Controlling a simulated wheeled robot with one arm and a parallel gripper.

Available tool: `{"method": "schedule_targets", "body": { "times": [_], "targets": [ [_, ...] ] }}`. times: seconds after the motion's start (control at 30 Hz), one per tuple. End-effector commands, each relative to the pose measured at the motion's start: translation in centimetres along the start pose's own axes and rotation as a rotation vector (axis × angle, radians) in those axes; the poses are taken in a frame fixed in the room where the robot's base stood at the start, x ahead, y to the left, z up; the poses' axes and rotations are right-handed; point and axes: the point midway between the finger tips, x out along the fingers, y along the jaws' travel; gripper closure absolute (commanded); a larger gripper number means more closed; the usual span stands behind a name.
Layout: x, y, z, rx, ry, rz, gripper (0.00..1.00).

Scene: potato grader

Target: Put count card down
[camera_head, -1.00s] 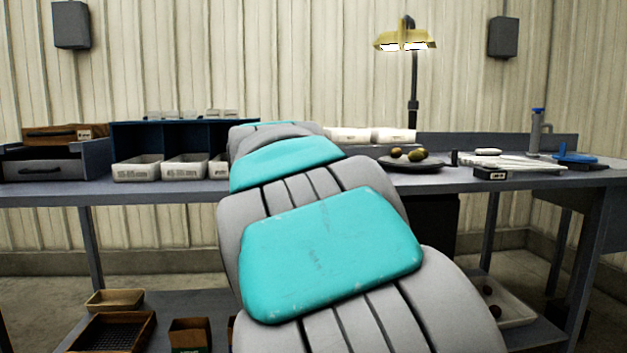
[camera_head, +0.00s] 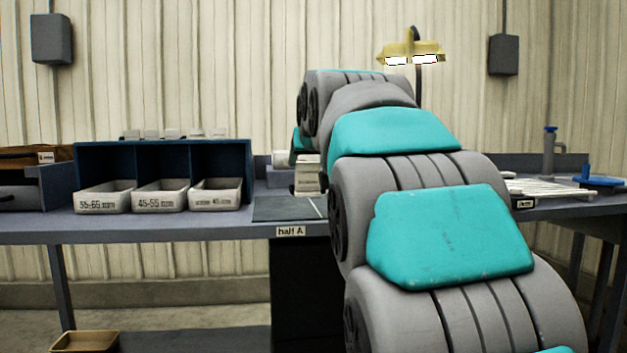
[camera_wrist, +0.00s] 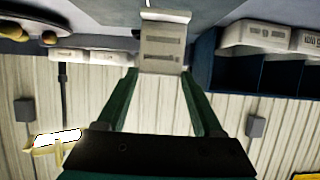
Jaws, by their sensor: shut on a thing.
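In the wrist view, which looks upside down, my gripper (camera_wrist: 160,75) is shut on the count card (camera_wrist: 162,43), a pale piece with grey printed bars. The card sits between the tips of the two green fingers. The grey bench top shows beyond it; I cannot tell whether they touch. In the head view a pale block with line marks (camera_head: 308,177), likely the card, shows beside the far end of my arm. It appears over or behind a dark mat (camera_head: 280,209) above a "half A" label (camera_head: 290,231). My arm hides the gripper there.
A blue three-bay rack (camera_head: 160,148) with pale labelled bins (camera_head: 103,197) stands left of the mat on the bench. White slats (camera_head: 545,188) and a blue-handled tool (camera_head: 600,181) lie at the right. A yellow lamp (camera_head: 411,54) hangs behind. The wrist view shows a dark plate (camera_wrist: 30,42) with potatoes.

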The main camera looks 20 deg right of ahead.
Motion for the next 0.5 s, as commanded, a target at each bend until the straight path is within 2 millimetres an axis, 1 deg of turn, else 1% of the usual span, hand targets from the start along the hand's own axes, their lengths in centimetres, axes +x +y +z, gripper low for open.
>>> {"method": "schedule_targets", "body": {
  "times": [0.03, 0.17, 0.2, 0.5],
  "targets": [
    [1.1, 0.3, -0.2, 0.000, -0.002, 0.000, 1.00],
    [3.2, 0.8, -1.0, 0.000, -0.001, 0.000, 1.00],
    [3.9, 1.0, -1.1, 0.000, -0.003, -0.001, 1.00],
    [8.3, 2.2, -2.6, 0.000, 0.000, 0.000, 1.00]
  ]
}}
